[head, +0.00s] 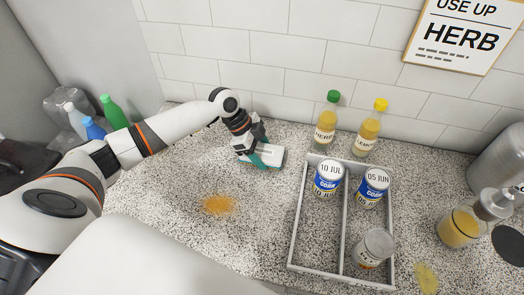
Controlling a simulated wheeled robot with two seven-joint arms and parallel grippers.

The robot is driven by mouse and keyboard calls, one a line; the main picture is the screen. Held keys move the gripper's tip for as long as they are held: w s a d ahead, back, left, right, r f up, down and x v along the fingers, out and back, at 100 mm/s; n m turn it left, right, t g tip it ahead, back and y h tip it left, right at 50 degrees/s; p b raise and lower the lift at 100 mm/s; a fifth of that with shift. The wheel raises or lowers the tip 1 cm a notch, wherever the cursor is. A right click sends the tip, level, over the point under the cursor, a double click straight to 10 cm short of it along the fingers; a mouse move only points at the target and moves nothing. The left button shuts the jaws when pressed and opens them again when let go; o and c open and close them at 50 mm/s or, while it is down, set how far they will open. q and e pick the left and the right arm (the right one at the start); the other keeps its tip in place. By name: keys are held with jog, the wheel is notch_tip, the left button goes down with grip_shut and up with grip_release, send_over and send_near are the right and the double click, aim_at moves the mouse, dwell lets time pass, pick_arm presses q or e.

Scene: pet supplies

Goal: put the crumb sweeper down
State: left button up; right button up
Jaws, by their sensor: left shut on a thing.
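The crumb sweeper (269,155) is a small white and teal block towards the back of the speckled counter, left of the bottles. My left gripper (254,150) is shut on it from above and hides part of it. The sweeper is at or very near the counter surface; I cannot tell whether it touches. My right gripper does not show.
An orange crumb patch (219,205) lies on the counter in front of the sweeper. A divided tray (295,240) holds cans at right. Herb (326,120) and lemon (368,130) bottles stand behind it. A glass dispenser (462,222) stands far right, near a yellow spill (427,278).

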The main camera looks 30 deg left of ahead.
pick_arm(q)
jog(key=shift+a+f, duration=0.1)
jog(key=shift+f, duration=0.25)
